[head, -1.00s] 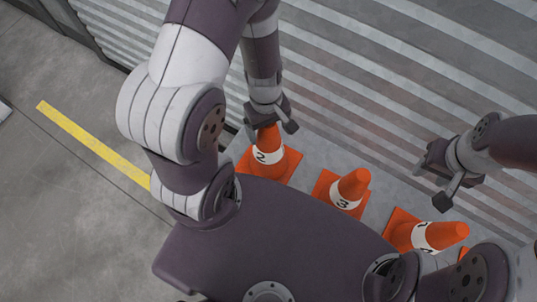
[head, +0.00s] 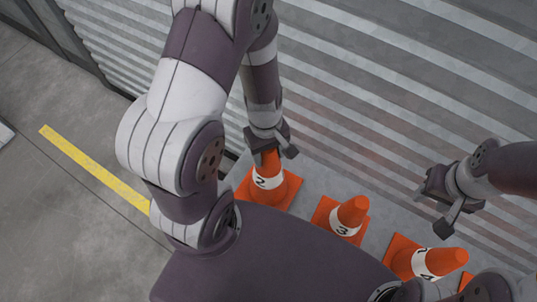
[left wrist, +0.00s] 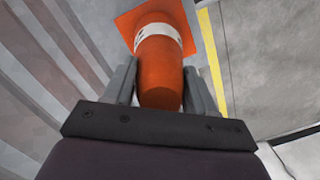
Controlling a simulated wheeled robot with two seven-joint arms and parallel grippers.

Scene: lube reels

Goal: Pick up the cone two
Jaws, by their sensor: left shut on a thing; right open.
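Cone two (head: 268,185) is orange with a white band marked 2, standing on its square base on a grey surface at the middle left of the head view. My left gripper (head: 267,155) comes down over its top and is shut on it. In the left wrist view cone two (left wrist: 160,75) lies between the two fingers of my left gripper (left wrist: 160,88), one on each side near its tip. The base still appears to rest on the surface. My right gripper (head: 443,205) is open and empty, in the air at the right.
Cone three (head: 344,217) stands right of cone two. Another orange cone (head: 427,261) is further right, with part of one more orange thing (head: 466,280) at the edge. A corrugated wall (head: 350,100) is behind. A yellow line (head: 95,169) marks the open floor at left.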

